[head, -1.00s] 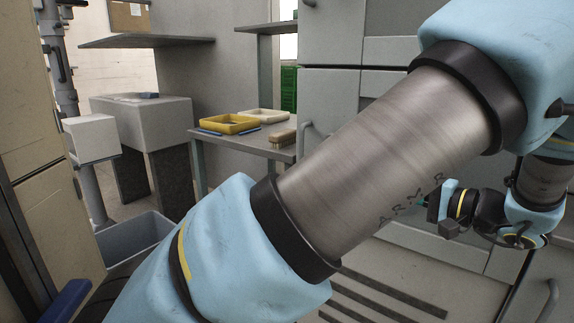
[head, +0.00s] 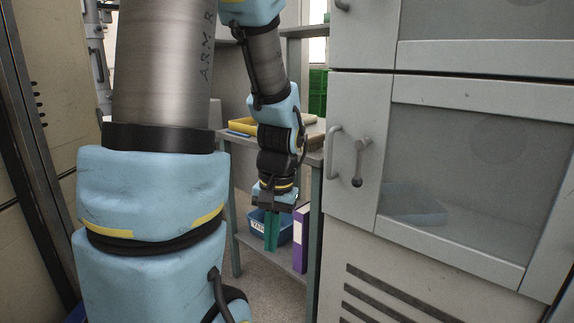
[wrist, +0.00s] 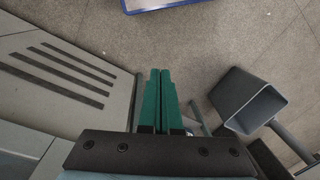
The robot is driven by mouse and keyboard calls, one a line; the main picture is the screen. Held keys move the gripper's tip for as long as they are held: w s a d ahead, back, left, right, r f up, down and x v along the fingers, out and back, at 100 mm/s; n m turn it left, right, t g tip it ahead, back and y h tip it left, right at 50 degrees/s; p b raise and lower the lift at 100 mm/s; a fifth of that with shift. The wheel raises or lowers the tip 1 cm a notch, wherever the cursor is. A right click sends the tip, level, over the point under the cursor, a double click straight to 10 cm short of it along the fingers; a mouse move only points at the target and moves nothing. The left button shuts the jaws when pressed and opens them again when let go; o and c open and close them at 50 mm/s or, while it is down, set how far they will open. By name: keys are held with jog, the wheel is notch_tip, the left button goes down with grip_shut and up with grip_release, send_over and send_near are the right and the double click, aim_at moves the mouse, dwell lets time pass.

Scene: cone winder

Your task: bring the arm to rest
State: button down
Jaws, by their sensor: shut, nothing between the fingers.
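My gripper (head: 271,232) hangs pointing down in the head view, in front of the shelved table, with its green fingers together and nothing between them. The wrist view shows the same two green fingers (wrist: 161,100) side by side above the floor. My blue and grey arm rises at the left of the head view, and its forearm comes down in the middle. The arm hides part of the table and the wall behind it.
A grey cabinet (head: 450,180) with glazed doors and handles stands close on the right. The table (head: 315,158) carries a yellow tray (head: 241,126); its lower shelf holds a blue bin (head: 284,232) and a purple binder (head: 301,240). A grey bin (wrist: 247,100) stands on open floor (wrist: 220,45).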

jog(key=a+r+n+t+h+p, duration=0.1)
jog(key=a+r+p, duration=0.2)
jog(key=r+p, duration=1.7)
jog(key=shift+s+a+r+n+t, duration=0.2)
jog(key=shift+r+n+t, duration=0.15)
jog(key=shift+r, duration=0.35)
dwell(0.7)
